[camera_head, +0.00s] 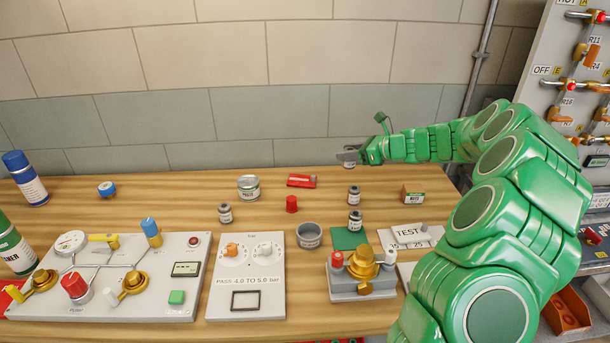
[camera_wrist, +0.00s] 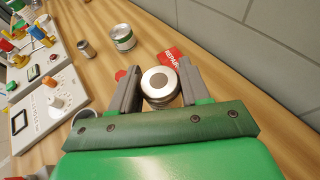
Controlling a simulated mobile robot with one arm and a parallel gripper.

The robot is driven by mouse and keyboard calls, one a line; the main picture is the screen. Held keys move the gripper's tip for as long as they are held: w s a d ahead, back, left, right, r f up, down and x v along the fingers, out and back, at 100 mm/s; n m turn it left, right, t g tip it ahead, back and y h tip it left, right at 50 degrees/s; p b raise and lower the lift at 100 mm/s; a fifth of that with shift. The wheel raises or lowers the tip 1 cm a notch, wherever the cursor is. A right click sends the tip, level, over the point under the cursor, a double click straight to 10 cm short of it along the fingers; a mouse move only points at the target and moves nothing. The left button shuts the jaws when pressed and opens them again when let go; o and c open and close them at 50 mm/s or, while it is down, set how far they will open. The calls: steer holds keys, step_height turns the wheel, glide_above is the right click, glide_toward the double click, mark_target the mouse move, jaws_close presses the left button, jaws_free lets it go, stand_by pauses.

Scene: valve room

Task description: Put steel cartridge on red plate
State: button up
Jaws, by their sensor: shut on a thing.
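My gripper (camera_head: 350,156) is raised over the back of the bench and shut on a steel cartridge. In the wrist view the cartridge (camera_wrist: 160,82) shows its round metal end with a dark centre between the two fingers (camera_wrist: 160,92). In the head view only small parts of the cartridge (camera_head: 349,164) show around the fingers. A flat red patch (camera_head: 10,292) at the far left edge, beside the valve panel, may be the red plate; it is mostly hidden or cut off. A green plate (camera_head: 346,240) lies front centre, partly behind a brass valve unit.
Similar small cylinders (camera_head: 354,194) (camera_head: 225,213) stand on the bench. A paste tin (camera_head: 248,188), red repair packet (camera_head: 301,181), red cap (camera_head: 291,204), grey cup (camera_head: 309,235) and small box (camera_head: 412,194) stand about. Panels (camera_head: 110,300) (camera_head: 245,300) fill the front. The back strip is mostly clear.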

steer(key=s+a+n+g+y, duration=0.1)
steer(key=s+a+n+g, duration=0.1)
steer(key=a, duration=1)
glide_above(301, 179)
steer(key=s, duration=0.2)
step_height(301, 179, down, 8)
steer(key=shift+w+d, duration=0.1)
steer(key=shift+w, duration=0.05)
steer(key=shift+w+f, duration=0.4)
steer(key=shift+w, duration=0.15)
steer(key=shift+w+f, duration=0.15)
steer(key=shift+f, duration=1.65)
steer(key=shift+f, duration=0.1)
steer(key=o, duration=1.3)
steer(key=shift+c, duration=0.2)
